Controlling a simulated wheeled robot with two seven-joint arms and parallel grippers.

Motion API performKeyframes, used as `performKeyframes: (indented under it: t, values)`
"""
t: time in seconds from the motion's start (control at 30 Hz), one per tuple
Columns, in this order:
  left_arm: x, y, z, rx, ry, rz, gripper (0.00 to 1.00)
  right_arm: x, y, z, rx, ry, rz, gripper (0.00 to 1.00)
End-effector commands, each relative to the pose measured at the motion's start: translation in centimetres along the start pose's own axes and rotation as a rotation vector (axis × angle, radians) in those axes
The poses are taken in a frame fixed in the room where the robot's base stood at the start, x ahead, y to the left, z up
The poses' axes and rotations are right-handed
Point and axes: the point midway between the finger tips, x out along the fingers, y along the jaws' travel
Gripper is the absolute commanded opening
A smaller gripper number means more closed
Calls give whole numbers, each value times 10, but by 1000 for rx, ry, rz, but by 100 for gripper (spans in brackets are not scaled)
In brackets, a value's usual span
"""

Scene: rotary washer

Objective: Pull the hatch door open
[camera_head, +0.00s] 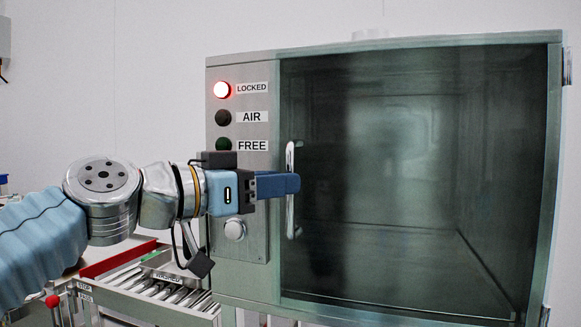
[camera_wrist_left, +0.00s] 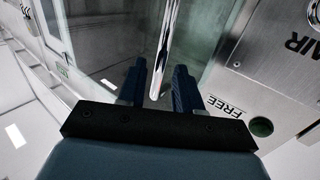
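The hatch door (camera_head: 420,180) is a large dark glass panel in a steel cabinet and looks shut. Its upright metal handle (camera_head: 290,158) is on the door's left side, and the handle also shows in the left wrist view (camera_wrist_left: 165,42). My left gripper (camera_head: 290,185) is at the handle, its fingers covering the handle's middle in the head view. In the wrist view my left gripper's fingers (camera_wrist_left: 160,85) stand on either side of the handle, with small gaps showing, so they look open around it. My right gripper is not in view.
The control panel left of the door has a lit red LOCKED lamp (camera_head: 222,90), and dark AIR (camera_head: 223,117) and FREE (camera_head: 223,144) lamps. A round knob (camera_head: 234,230) is below. A roller conveyor (camera_head: 160,292) with a red edge stands at the lower left.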

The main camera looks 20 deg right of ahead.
Motion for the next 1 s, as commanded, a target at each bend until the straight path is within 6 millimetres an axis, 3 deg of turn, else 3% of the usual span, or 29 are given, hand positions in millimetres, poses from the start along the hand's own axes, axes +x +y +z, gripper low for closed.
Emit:
performKeyframes:
  t: [0.2,0.53,0.57,0.77,1.0]
  values:
    - [27,0,-1,-1,-1,1,34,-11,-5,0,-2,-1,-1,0]
    - [32,0,1,0,-1,-1,34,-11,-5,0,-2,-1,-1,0]
    - [32,0,1,0,-1,-1,33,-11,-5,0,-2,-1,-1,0]
    - [31,0,1,0,-1,-1,2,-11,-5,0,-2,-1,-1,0]
    - [31,0,1,0,-1,-1,0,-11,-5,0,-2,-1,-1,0]
